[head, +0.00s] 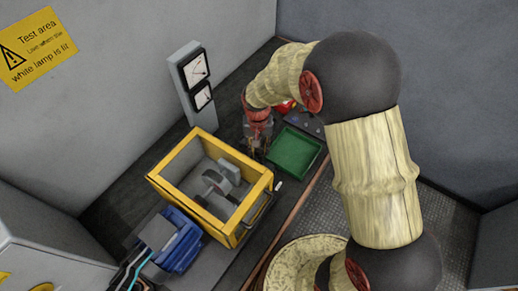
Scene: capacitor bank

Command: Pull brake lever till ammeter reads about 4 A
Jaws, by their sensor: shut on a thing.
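My gripper (257,140) reaches down at the middle of the bench, between the yellow-framed guard and the green tray. It is shut on what appears to be the brake lever, which the fingers mostly hide. Two white-faced dial meters sit on a grey upright panel to the left, an upper one (195,69) and a lower one (203,97). Both have needles, but the scales are too small to read, and I cannot tell which is the ammeter.
The yellow-framed guard (160,183) surrounds a grey machine (215,183). A green tray (294,152) lies right of my gripper. A dark box with a red part (285,106) is behind. A blue unit (180,240) stands front left. A yellow warning sign (37,48) hangs on the wall.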

